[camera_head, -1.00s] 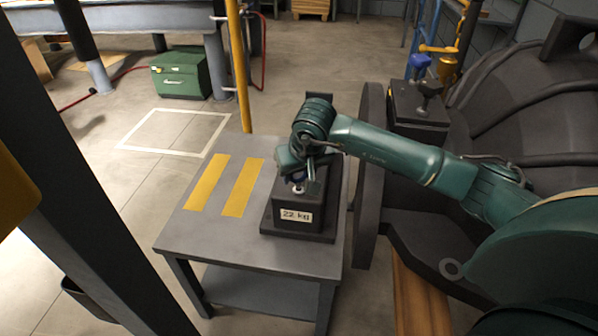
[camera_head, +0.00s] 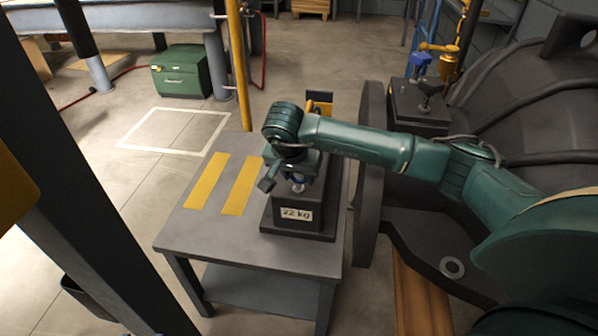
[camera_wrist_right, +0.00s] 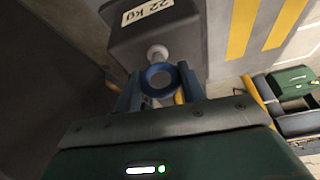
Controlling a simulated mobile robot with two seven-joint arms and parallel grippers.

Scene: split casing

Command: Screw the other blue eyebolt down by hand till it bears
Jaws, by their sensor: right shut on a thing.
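A dark block with a "22 kg" label (camera_head: 296,215) stands on a dark base plate on the grey bench (camera_head: 200,235). The blue eyebolt (camera_wrist_right: 148,78) stands in the block, its ring upward and its pale shank (camera_wrist_right: 157,53) meeting the block's top. My right gripper (camera_wrist_right: 160,88) is shut on the ring, one finger on each side. In the head view my right gripper (camera_head: 297,176) is over the block and hides most of the eyebolt. I cannot tell whether the eyebolt's collar bears on the block. My left gripper is not in view.
Two yellow stripes (camera_head: 238,187) mark bare bench top left of the block. The large dark casing (camera_head: 520,110) stands close on the right, with a blue fitting (camera_head: 420,65) by it. A yellow pole (camera_head: 239,70) rises behind the bench. A green toolbox (camera_head: 181,73) is on the floor.

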